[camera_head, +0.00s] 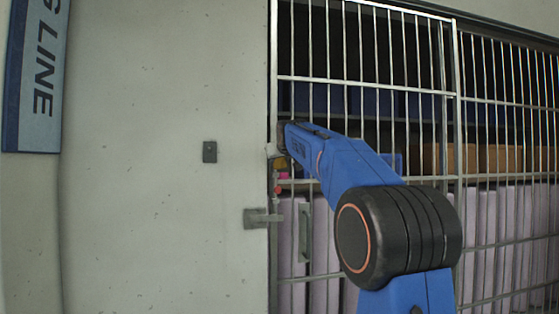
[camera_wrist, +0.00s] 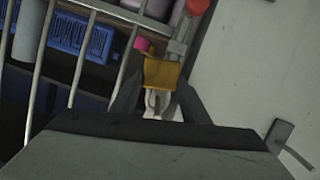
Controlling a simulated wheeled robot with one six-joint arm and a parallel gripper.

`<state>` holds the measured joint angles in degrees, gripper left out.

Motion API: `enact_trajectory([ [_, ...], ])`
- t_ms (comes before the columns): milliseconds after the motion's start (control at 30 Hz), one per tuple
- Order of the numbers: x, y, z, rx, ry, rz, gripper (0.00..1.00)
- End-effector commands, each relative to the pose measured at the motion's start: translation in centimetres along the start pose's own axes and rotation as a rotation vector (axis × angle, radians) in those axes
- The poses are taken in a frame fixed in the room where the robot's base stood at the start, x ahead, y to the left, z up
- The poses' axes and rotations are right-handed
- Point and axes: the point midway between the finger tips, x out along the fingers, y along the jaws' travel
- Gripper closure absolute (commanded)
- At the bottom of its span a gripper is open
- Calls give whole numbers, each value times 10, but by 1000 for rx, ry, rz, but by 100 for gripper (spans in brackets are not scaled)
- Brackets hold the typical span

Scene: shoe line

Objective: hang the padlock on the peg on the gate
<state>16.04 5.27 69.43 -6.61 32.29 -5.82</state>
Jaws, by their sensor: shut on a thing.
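The brass-yellow padlock (camera_wrist: 163,72) is between the fingertips of my gripper (camera_wrist: 157,92) in the wrist view, and the gripper is shut on it. A pale, loop-like part shows between the fingers below the yellow body. In the head view my gripper (camera_head: 277,150) is at the left edge of the barred gate (camera_head: 365,78), beside the wall, and mostly hides the padlock. A pink knob (camera_wrist: 141,43) and a red knob (camera_wrist: 199,6) show just beyond the padlock. I cannot tell which part is the peg, or whether the padlock touches it.
A metal latch (camera_head: 262,217) joins the gate edge and wall below my gripper. A pull handle (camera_head: 304,232) is on the gate. A small dark plate (camera_head: 209,152) is on the bare wall (camera_head: 150,110). Blue bins (camera_wrist: 83,38) and pale upright items (camera_head: 490,235) stand behind the bars.

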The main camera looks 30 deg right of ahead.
Motion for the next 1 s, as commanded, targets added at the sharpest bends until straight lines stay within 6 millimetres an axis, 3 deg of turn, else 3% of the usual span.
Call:
enact_trajectory([
  [400,0,0,0,0,1,0,86],
  [433,0,0,0,0,1,0,56],
  [500,0,0,0,0,1,0,39],
  [533,0,0,0,0,1,0,36],
  [867,0,-1,0,0,-1,-2,36],
  [1000,-9,-1,0,0,0,-2,36],
])
